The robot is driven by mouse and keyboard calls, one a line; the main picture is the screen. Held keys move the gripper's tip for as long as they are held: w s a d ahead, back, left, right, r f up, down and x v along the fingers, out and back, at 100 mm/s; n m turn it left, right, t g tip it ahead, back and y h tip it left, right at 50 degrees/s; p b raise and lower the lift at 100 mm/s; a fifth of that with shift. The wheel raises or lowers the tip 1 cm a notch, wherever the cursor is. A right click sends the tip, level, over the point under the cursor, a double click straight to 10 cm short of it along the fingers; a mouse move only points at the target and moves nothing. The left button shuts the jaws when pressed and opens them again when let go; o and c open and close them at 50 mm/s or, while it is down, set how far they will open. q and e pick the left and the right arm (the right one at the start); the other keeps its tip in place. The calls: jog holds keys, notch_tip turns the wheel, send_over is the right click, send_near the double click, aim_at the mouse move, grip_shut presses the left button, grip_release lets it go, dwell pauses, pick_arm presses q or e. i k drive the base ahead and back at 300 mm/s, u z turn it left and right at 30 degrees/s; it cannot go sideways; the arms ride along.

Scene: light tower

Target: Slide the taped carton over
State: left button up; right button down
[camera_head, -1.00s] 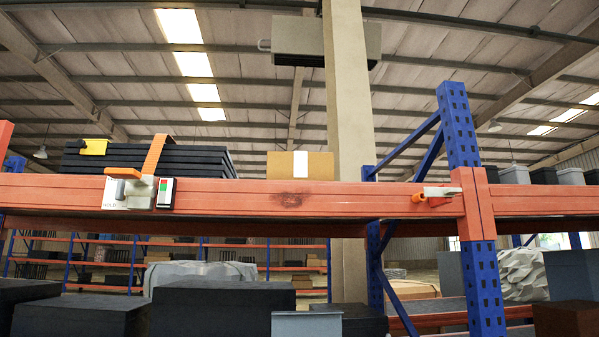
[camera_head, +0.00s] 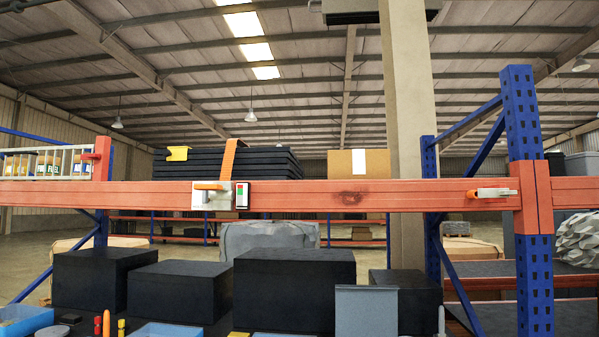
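The taped carton (camera_head: 341,164) is a brown box with a white strip of tape (camera_head: 358,162) down its front. It stands behind the orange rack beam (camera_head: 300,196), right of a stack of flat black panels (camera_head: 255,162). The beam hides its bottom edge. Neither of my grippers shows in this view, and nothing is seen touching the carton.
A box with an orange handle (camera_head: 208,187) and a red-and-green switch (camera_head: 242,196) sit on the beam. An orange-handled latch (camera_head: 488,193) is further right. A blue upright (camera_head: 521,110) stands at right. Black boxes (camera_head: 295,285) fill the lower level.

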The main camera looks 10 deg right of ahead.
aim_at(358, 163)
jog(key=u, duration=0.9)
jog(key=i, duration=0.55)
jog(key=z, duration=0.65)
jog(key=i, duration=1.2)
jog(key=z, duration=1)
